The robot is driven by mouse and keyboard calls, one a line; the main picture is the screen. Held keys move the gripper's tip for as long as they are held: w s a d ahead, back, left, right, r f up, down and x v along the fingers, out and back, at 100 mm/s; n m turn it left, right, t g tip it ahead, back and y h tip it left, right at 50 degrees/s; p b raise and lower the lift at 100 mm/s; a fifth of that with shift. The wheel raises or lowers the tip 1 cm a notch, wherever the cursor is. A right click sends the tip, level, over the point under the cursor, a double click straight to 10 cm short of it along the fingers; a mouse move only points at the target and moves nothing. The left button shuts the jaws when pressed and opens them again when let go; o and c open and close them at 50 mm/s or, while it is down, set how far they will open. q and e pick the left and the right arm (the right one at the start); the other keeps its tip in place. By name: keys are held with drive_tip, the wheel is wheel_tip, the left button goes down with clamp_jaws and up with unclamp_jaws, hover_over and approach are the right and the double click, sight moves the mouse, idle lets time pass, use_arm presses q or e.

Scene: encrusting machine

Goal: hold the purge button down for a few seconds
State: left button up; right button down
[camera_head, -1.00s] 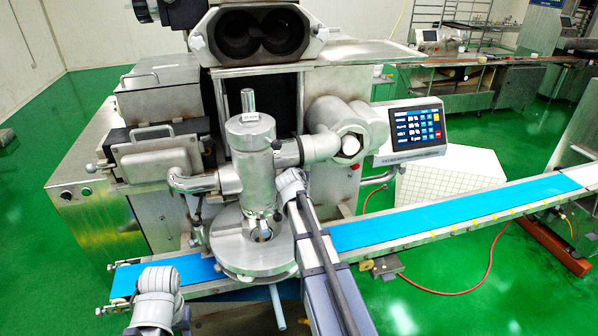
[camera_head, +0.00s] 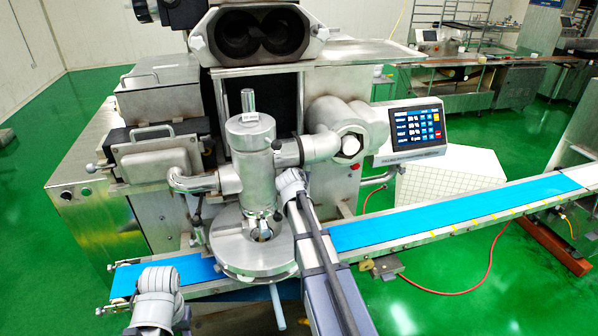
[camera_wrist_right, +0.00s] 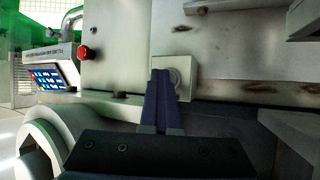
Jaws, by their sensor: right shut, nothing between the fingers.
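In the right wrist view my right gripper (camera_wrist_right: 161,73) is shut and empty, its dark fingers together. The tips lie over the left part of a pale square plate with a round button (camera_wrist_right: 178,77) on the machine's metal wall. This is likely the purge button; its label cannot be read, and I cannot tell whether the tips touch it or it is pressed in. In the head view my right arm reaches up beside the upright steel cylinder, and its gripper is hidden. My left arm shows at the bottom left, its gripper out of sight.
A red button (camera_wrist_right: 84,53) and the touchscreen (camera_wrist_right: 48,78) are left of the fingers in the wrist view. In the head view the touchscreen panel (camera_head: 415,128) stands right of the steel cylinder (camera_head: 252,165). A blue conveyor belt (camera_head: 450,212) runs across in front.

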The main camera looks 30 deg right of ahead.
drive_tip(key=shift+s+a, duration=0.15)
drive_tip(key=shift+s, duration=0.6)
drive_tip(key=shift+s, duration=0.1)
drive_tip(key=s, duration=0.2)
drive_tip(key=s+a, duration=0.1)
drive_tip(key=s, duration=0.1)
drive_tip(key=shift+s+a, duration=0.1)
drive_tip(key=shift+s, duration=0.25)
idle(0.5)
